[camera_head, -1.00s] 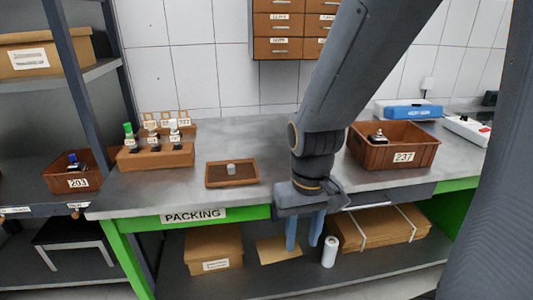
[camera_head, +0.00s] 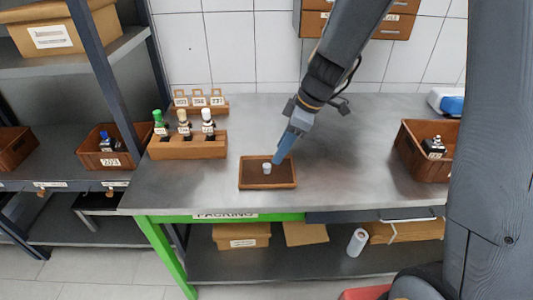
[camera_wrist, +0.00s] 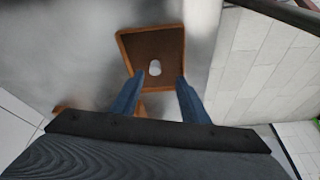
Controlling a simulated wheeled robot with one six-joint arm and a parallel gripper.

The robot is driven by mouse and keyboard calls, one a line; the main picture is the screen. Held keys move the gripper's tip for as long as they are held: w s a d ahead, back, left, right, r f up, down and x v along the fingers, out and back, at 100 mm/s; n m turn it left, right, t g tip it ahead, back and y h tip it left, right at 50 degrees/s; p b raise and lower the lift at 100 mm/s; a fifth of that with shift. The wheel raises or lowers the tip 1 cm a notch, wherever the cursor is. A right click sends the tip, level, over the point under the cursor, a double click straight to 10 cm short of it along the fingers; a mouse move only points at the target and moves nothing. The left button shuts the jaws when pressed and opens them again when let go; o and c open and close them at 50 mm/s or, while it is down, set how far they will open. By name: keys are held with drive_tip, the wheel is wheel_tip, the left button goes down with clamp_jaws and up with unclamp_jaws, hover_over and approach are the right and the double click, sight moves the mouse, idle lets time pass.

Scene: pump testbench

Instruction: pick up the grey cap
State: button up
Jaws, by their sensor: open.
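The grey cap (camera_head: 267,168) is small and light. It stands in a shallow brown tray (camera_head: 268,186) on the packing table. My gripper (camera_head: 283,150) is above the tray's back right part, its blue fingers slanting down to the left towards the cap. In the wrist view the cap (camera_wrist: 155,68) lies ahead of and between the fingertips of my gripper (camera_wrist: 157,78), which are apart and empty. The tray's rim (camera_wrist: 151,31) frames the cap there. The exact gap between fingers and cap cannot be told.
A wooden rack (camera_head: 188,147) with several capped bottles stands to the left. A brown crate (camera_head: 423,165) holding a dark item is at the right. A bin labelled 203 (camera_head: 110,163) sits on the left shelf. The metal tabletop (camera_head: 345,175) is clear right of the tray.

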sight(267, 165)
drive_tip(key=shift+n, duration=0.4)
drive_tip(key=shift+w+a+p+x, duration=0.15)
drive_tip(key=shift+p+x, duration=0.35)
drive_tip(key=shift+x, duration=0.8)
drive_tip(key=shift+w+a+p+x, duration=0.1)
drive_tip(key=shift+w+p+x, duration=0.3)
drive_tip(key=shift+x, duration=0.9)
drive_tip(key=shift+w+a+p+x, duration=0.1)
drive_tip(key=shift+p+x, duration=0.5)
drive_tip(key=shift+x, duration=0.75)
drive_tip(key=shift+r, duration=0.2)
clamp_jaws()
